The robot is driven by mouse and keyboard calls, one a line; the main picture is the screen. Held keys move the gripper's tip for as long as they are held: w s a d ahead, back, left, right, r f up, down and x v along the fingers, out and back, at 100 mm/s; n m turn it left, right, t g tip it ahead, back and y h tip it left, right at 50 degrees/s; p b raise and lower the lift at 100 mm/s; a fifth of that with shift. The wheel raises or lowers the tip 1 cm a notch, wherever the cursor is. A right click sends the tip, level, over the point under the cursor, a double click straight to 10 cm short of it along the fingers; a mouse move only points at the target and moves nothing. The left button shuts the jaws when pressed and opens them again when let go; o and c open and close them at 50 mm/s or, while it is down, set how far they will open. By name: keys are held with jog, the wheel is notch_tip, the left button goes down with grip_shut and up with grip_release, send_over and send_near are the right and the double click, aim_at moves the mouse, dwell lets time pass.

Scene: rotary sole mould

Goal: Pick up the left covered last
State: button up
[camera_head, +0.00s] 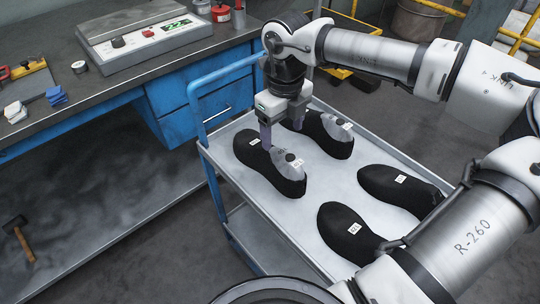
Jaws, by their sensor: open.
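Several black, shoe-shaped pieces lie on the blue cart's grey top. Two have a grey, exposed top with a dark round spot: the left covered last (262,170) and one behind it to the right (332,145). Each bears a small white label, too small to read surely. My gripper (281,136) points down, open, over the left covered last. One finger is at the near piece's grey and black upper; the other is close to the far piece. I cannot tell whether either finger touches. Nothing is visibly held.
Two all-black pieces (345,238) (392,186) lie nearer on the cart top (250,196), partly behind my arm. A blue workbench (190,115) stands at left, bearing a grey machine (145,40) and tools. A hammer (18,235) lies on its lower shelf.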

aim_at(282, 151)
notch_tip(282, 151, down, 4)
jog(key=shift+r, duration=0.15)
jog(key=f, duration=0.2)
jog(key=s+f+p, duration=0.1)
jog(key=f, duration=0.1)
jog(key=shift+f, duration=0.7)
jog(key=shift+d, duration=0.1)
jog(key=shift+c, duration=0.2)
jog(key=shift+w+r, duration=0.1)
jog(key=shift+w, duration=0.05)
grip_shut()
